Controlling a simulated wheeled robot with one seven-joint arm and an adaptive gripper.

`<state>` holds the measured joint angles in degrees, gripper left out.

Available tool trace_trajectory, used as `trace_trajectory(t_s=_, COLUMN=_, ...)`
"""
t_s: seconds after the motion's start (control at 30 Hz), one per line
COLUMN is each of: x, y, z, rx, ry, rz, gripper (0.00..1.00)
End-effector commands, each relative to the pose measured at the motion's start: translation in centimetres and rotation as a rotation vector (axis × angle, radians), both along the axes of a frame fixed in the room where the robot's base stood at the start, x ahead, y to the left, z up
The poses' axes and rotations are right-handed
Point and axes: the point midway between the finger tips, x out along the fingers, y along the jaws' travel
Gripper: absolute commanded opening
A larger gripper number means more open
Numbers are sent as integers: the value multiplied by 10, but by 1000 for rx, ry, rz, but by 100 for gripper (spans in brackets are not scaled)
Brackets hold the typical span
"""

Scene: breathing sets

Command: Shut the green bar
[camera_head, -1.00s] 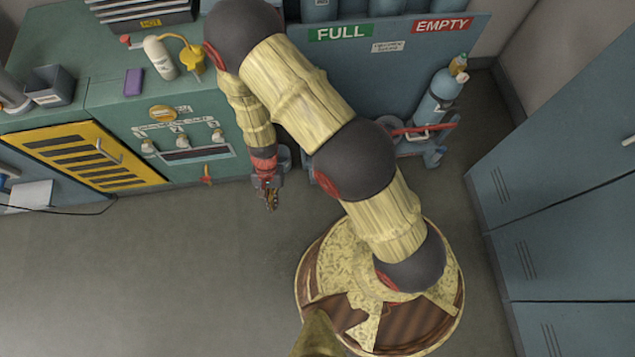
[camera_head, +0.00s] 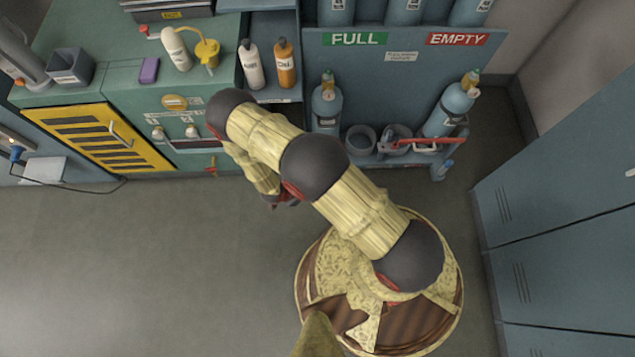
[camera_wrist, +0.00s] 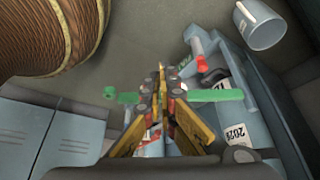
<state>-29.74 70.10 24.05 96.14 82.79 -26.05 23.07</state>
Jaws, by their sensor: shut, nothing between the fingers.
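The green bar (camera_wrist: 216,95) shows in the wrist view as a thin strip running across the picture behind my gripper (camera_wrist: 162,85). Its left end has a small round green knob (camera_wrist: 109,92), and its right end is near a blue-grey gas cylinder. My gripper is shut and empty, with its fingers covering the middle of the bar. I cannot tell whether the fingers touch it. In the head view I cannot make out the green bar, and my gripper is mostly hidden behind my arm.
A cylinder rack with FULL and EMPTY signs stands at the back. A leaning cylinder (camera_head: 452,108), a red bar (camera_head: 432,141) and a grey bucket (camera_head: 361,140) are by it. A yellow slatted door (camera_head: 95,138) is at left, lockers (camera_head: 570,215) at right. The floor at front left is clear.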

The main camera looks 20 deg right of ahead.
Motion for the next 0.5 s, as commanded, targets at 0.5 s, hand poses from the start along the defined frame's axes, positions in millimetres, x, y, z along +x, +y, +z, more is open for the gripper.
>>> trace_trajectory(t_s=0.5, x=9, y=-36, z=-78, rx=3, ry=0, rz=-9, gripper=0)
